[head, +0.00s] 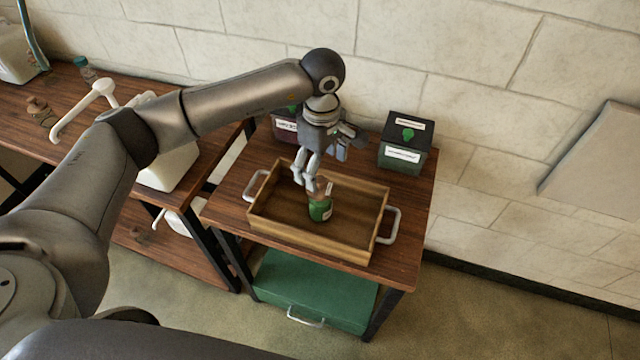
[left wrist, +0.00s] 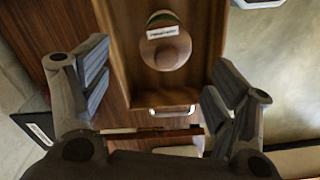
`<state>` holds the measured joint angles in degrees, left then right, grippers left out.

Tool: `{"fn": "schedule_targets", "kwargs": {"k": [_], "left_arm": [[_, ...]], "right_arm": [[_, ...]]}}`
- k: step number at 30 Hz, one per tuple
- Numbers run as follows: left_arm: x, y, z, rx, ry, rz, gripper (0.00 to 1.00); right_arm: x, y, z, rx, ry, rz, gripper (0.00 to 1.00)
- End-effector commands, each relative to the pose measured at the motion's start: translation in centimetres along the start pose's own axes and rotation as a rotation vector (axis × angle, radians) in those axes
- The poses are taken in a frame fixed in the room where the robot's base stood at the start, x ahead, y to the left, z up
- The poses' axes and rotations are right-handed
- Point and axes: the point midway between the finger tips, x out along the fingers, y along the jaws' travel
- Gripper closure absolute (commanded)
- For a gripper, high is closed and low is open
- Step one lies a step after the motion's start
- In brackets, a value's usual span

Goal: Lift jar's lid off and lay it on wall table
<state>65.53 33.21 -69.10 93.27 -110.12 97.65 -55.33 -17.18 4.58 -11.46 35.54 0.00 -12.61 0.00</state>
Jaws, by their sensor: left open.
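A small green jar (head: 320,211) stands in a wooden tray (head: 312,248) on a brown wooden table (head: 405,262) by the wall. Its round brown lid (left wrist: 166,49) is on top, seen from above in the left wrist view, with a white label beside the knob. In the head view the lid is partly hidden by my fingers. My left gripper (head: 312,180) is just above the jar, pointing down. In the left wrist view the left gripper (left wrist: 160,85) is open and empty, its fingers wide apart, with the lid ahead of them. My right gripper is not in view.
A dark box with a green emblem (head: 404,145) stands at the table's back right, a similar box (head: 286,124) behind my gripper. Table wood right of the tray is bare. A green box (head: 312,290) sits below. A white pump bucket (head: 170,165) stands on the left table.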

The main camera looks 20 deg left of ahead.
Motion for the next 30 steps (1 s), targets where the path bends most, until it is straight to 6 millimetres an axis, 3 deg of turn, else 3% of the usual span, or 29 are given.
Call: {"fn": "schedule_targets", "kwargs": {"k": [4, 9, 18, 30], "left_arm": [[1.7, -0.7, 0.1, 0.0, -0.003, -0.006, 0.19], [4.0, -0.7, 0.1, -0.001, -0.002, -0.003, 0.19], [4.7, -0.7, 0.1, 0.0, -0.001, -0.001, 0.19], [4.7, -0.7, 0.1, 0.0, -0.002, -0.001, 0.7]], "right_arm": [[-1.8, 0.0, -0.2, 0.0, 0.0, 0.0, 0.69], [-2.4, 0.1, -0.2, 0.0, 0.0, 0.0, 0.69], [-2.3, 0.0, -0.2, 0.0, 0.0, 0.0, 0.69], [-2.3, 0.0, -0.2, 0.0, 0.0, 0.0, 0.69]]}}
